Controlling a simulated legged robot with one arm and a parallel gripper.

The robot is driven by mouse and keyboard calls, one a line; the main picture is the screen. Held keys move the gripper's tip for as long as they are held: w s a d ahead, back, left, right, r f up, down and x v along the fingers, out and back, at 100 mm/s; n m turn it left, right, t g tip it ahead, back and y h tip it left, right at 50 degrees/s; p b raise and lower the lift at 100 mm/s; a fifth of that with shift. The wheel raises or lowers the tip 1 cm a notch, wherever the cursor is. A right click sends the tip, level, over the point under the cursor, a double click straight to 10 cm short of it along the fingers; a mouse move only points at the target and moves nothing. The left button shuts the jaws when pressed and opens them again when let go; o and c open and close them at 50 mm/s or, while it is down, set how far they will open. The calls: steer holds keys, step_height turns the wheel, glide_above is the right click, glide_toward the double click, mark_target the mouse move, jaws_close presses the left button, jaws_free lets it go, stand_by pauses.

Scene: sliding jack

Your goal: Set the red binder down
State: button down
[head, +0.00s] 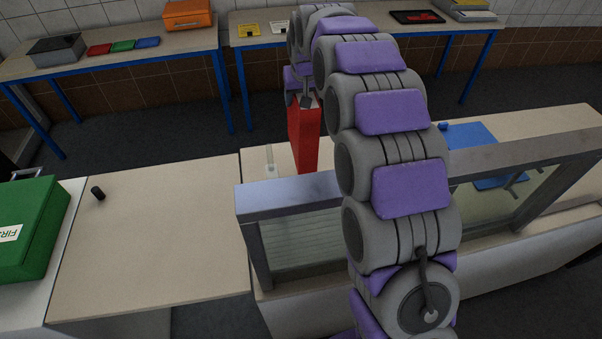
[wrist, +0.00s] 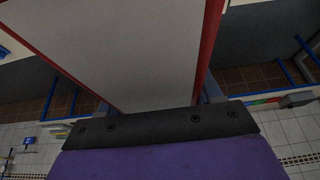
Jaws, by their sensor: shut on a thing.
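The red binder (head: 304,136) hangs upright under my gripper (head: 303,101) in the head view. My gripper is shut on its upper end. The binder's lower end is over the far counter, behind the framed glass screen; I cannot tell if it touches the counter top. In the wrist view the binder (wrist: 130,50) fills the middle, with red edges and a pale grey face between them. The fingertips are largely hidden there by the dark gripper edge. My purple and grey arm reaches over the glass screen and hides part of the counter.
A framed glass screen (head: 300,243) stands along the counter below my arm. A blue thing (head: 470,138) lies on the counter to the right. A green first-aid case (head: 30,228) and a small black cylinder (head: 97,193) are at left. The near counter top (head: 160,245) is largely clear.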

mark_target(302, 123)
step_height(302, 123, down, 10)
steer(key=b, duration=0.1)
steer(key=shift+c, duration=1)
jaws_free()
steer(key=shift+a, duration=0.15)
steer(key=shift+r, duration=0.1)
steer(key=a+v, duration=0.1)
steer(key=v, duration=1)
steer(key=shift+s+d+r+p, duration=0.2)
steer(key=shift+d+r+p, duration=0.15)
steer(key=shift+d+p, duration=0.15)
